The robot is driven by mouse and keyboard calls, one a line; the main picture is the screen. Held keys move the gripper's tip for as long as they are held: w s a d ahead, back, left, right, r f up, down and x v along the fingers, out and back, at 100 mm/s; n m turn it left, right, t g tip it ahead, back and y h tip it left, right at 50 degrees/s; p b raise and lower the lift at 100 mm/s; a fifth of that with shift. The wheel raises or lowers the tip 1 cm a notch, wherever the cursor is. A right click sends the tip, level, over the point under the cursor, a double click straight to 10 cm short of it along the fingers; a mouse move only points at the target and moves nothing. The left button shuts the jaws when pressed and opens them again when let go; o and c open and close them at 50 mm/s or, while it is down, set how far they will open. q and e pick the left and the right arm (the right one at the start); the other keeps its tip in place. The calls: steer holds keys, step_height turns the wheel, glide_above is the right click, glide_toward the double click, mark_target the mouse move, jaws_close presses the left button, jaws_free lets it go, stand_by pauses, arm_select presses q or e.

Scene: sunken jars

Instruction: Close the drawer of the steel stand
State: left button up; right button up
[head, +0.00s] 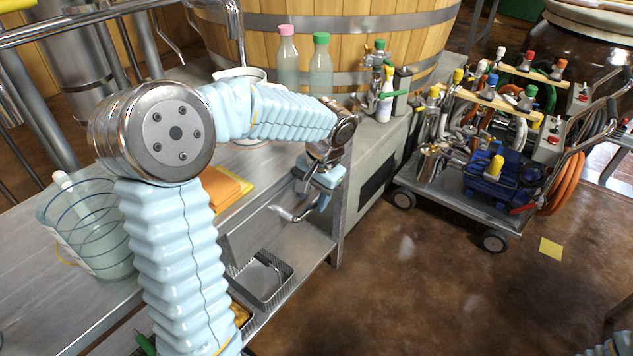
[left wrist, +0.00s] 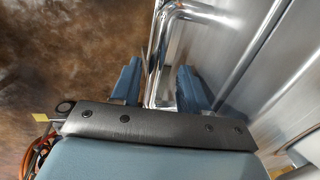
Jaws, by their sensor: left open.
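The steel stand (head: 338,215) has a grey metal top and a lower shelf. Its drawer front (head: 248,228) shows below the top, partly behind my left arm; I cannot tell how far out the drawer is. A bent chrome handle (head: 290,213) shows at the front, and a chrome bar also shows in the left wrist view (left wrist: 163,50). My left gripper (head: 322,190) is beside the handle. In the left wrist view its blue fingers (left wrist: 158,85) are apart with the chrome bar between them. I cannot tell whether they touch it. My right gripper is not visible.
A wire tray (head: 262,280) is on the lower shelf. A clear bucket (head: 85,225) and orange cloths (head: 222,188) are on top, with bottles (head: 320,66) behind. A loaded cart (head: 470,185) stands to the right. The brown floor before the stand is mostly clear.

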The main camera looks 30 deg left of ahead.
arm_select(q)
step_height(320, 180, up, 13)
steer(key=d+p, duration=0.1)
steer(key=d, duration=0.1)
steer(key=shift+d, duration=0.25)
steer(key=d+f+h, duration=0.1)
steer(key=d+f, duration=0.2)
steer(key=f, duration=0.4)
steer(key=w+d+f+m+h, duration=0.1)
steer(key=d+f, duration=0.3)
steer(key=f, duration=0.4)
steer(key=d+f+h, duration=0.2)
steer(key=d+f, duration=0.1)
steer(key=f, duration=0.4)
steer(key=s+d+f+n+h, duration=0.1)
steer(key=s+d+f, duration=0.3)
steer(key=s+f, duration=0.4)
steer(key=s+d+f+n+h, duration=0.1)
steer(key=s+d+f, duration=0.3)
steer(key=s+f, duration=0.4)
step_height(320, 180, down, 6)
steer(key=shift+d+r+n, duration=0.2)
steer(key=shift+d+n, duration=0.2)
steer(key=shift+n, duration=0.3)
